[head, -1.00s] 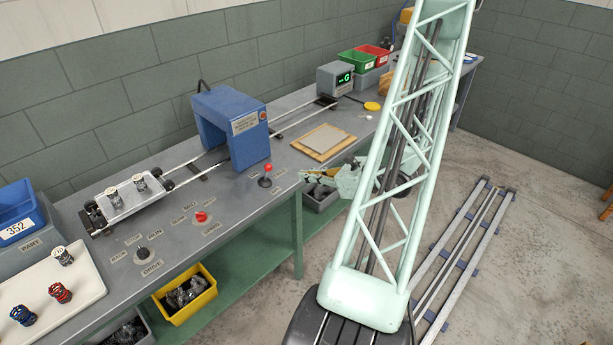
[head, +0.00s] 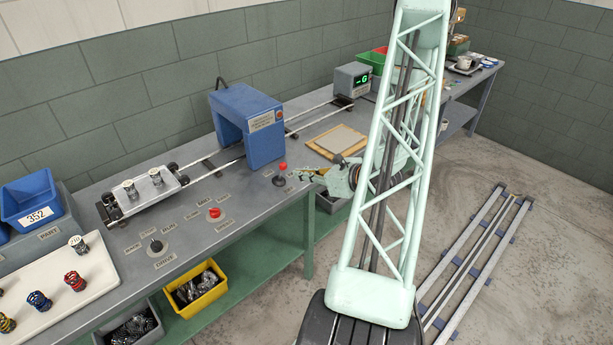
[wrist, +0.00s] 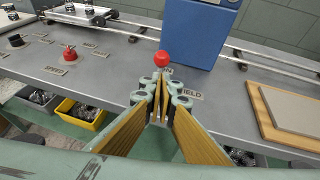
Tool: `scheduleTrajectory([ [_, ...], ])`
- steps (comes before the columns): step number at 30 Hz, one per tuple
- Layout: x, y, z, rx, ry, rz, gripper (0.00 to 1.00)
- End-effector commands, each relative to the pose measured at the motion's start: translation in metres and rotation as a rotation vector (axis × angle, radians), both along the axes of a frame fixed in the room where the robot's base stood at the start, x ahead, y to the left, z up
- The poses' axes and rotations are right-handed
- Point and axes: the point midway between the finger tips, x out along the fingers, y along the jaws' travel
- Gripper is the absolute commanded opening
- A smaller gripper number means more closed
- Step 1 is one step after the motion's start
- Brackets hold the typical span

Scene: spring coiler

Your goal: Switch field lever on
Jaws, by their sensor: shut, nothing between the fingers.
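The field lever (head: 283,166) has a red ball on a short stem and stands near the front edge of the bench, in front of the blue arch. Its red ball also shows in the wrist view (wrist: 162,58), just beyond my fingertips, with a label reading FIELD to its right. The stem looks near upright; its base is hidden by my fingers in the wrist view. My gripper (wrist: 162,88) is shut and empty. In the head view its tips (head: 301,174) are just right of the lever; I cannot tell whether they touch it.
The blue arch (head: 247,124) stands over rails behind the lever. A red knob (head: 214,212) and a black dial (head: 156,245) are to the left. A wooden board with a grey plate (head: 338,141) lies to the right. A cart (head: 152,194) sits on the rails.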

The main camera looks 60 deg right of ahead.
Motion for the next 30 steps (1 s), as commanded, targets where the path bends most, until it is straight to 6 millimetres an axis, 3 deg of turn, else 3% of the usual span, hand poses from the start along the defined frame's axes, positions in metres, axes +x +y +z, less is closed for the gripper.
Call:
scheduleTrajectory([
  [12,0.028,-0.004,0.005,-0.001,-0.001,0.000,0.00],
  [30,0.031,-0.005,0.006,-0.001,0.001,-0.002,0.00],
])
